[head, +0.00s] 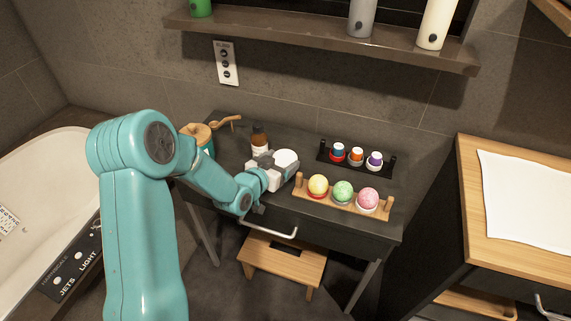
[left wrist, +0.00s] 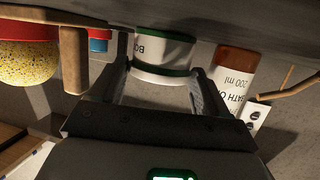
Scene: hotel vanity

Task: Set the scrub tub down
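The scrub tub (head: 287,157) is white and round and shows at the end of my left arm, over the dark vanity table (head: 233,137). In the left wrist view the tub (left wrist: 163,52) is white with green bands and part of a label. My left gripper (head: 280,170) has its fingers on both sides of the tub and appears shut on it. The tub is close to the tabletop; I cannot tell whether it touches. My right gripper is not in view.
A shelf (head: 320,36) hangs above.

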